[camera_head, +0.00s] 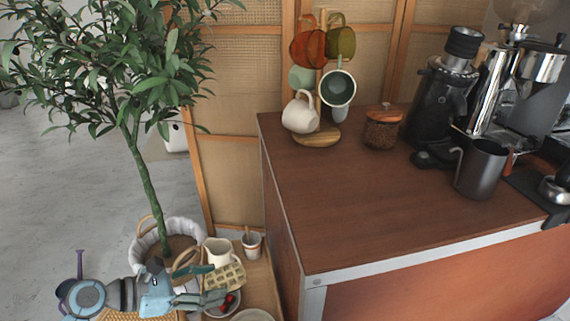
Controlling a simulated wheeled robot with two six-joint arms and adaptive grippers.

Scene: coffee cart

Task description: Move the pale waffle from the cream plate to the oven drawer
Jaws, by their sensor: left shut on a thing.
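My left gripper (212,284) reaches in from the bottom left, low over the small wooden surface beside the cart. It is shut on the pale waffle (229,276), a square gridded piece partly hidden behind the fingers. Below the waffle is a pale dish (211,312) with red berries in it. Part of another pale round plate (256,315) shows at the bottom edge. I cannot tell which of these is the cream plate. The oven drawer is not in view. My right gripper is not in view.
A white jug (218,252) and a small cup (251,245) stand just behind the waffle. A potted tree (147,190) rises behind my left arm. The cart (370,220) stands to the right, with a mug tree, jar, grinder and metal pitcher; its front top is clear.

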